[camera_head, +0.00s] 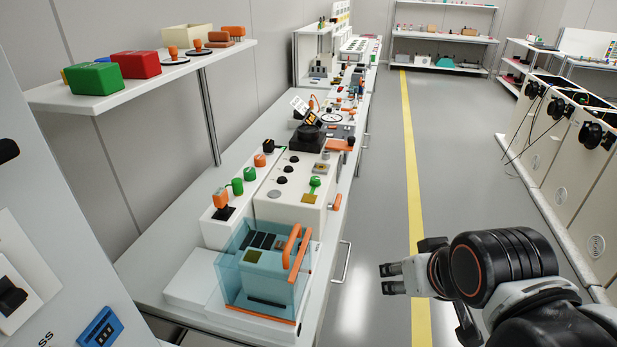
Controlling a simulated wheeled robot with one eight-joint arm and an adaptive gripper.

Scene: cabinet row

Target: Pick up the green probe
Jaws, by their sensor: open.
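Several small green parts show on the bench instruments, and I cannot tell for sure which is the green probe. One upright green piece (315,184) stands on the right side of the white instrument box (290,208). Two more rounded green pieces, a left one (237,186) and a right one (250,174), sit at the box's left side. My gripper (386,279) is open and empty. It hangs over the aisle to the right of the bench, apart from all of these pieces, with its fingers pointing left.
A clear blue case with orange handles (265,270) stands at the bench's near end. A wall shelf (120,98) holds green and red boxes above the bench. White cabinets (575,150) stand at the right. The grey aisle floor with its yellow line (412,170) is clear.

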